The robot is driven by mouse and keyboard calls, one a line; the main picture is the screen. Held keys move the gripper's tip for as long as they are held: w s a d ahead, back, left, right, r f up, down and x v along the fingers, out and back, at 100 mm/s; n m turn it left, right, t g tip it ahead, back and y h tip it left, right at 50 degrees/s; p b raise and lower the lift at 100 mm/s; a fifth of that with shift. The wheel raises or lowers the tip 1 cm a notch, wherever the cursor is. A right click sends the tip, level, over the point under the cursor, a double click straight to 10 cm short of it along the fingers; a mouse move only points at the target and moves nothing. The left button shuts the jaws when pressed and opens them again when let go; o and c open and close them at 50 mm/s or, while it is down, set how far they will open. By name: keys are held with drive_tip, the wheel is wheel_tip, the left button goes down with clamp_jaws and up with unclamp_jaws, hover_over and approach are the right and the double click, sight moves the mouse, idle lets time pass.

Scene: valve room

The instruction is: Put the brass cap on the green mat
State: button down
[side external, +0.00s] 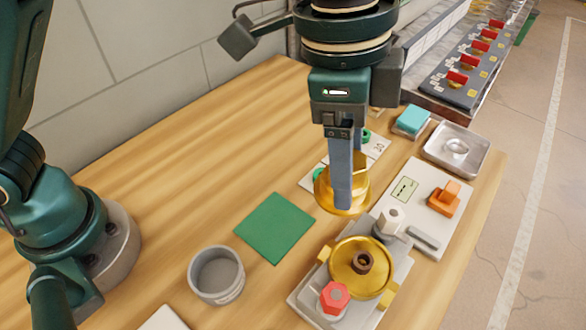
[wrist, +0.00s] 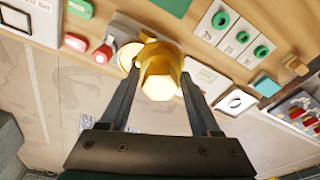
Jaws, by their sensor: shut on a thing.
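The brass cap (side external: 325,195) is between the fingers of my gripper (side external: 342,204), which are shut on it. In the side view a finger hides the middle of the cap, and it appears to be held above the table. The wrist view shows the brass cap (wrist: 160,78) between both fingers of my gripper (wrist: 158,72). The green mat (side external: 275,228) is a flat square on the wooden table, bare, to the left of and nearer the camera than the cap in the side view.
A grey fixture with a round brass part (side external: 345,257) and a red hex knob (side external: 335,297) stands right of the mat. A grey cup (side external: 216,276) stands left of it. A white panel with an orange handle (side external: 443,199) and a metal tray (side external: 480,152) are at right. Table left of the mat is clear.

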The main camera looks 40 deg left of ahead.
drive_tip(key=w+a+r, duration=0.2)
drive_tip(key=a+r, duration=0.1)
drive_tip(key=a, duration=0.2)
drive_tip(key=shift+s+a+f, duration=0.65)
drive_tip(key=shift+s+f, duration=0.1)
drive_tip(key=shift+f, duration=1.65)
drive_tip(key=shift+s+a+f, duration=0.65)
drive_tip(key=shift+s+f, duration=0.1)
drive_tip(key=shift+f, duration=1.65)
drive_tip(key=shift+s+a+f, duration=0.65)
drive_tip(key=shift+s+f, duration=0.1)
drive_tip(key=shift+f, duration=1.65)
drive_tip(key=shift+f, duration=1.05)
drive_tip(key=shift+c, duration=0.2)
unclamp_jaws()
wheel_tip(320, 180, up, 8)
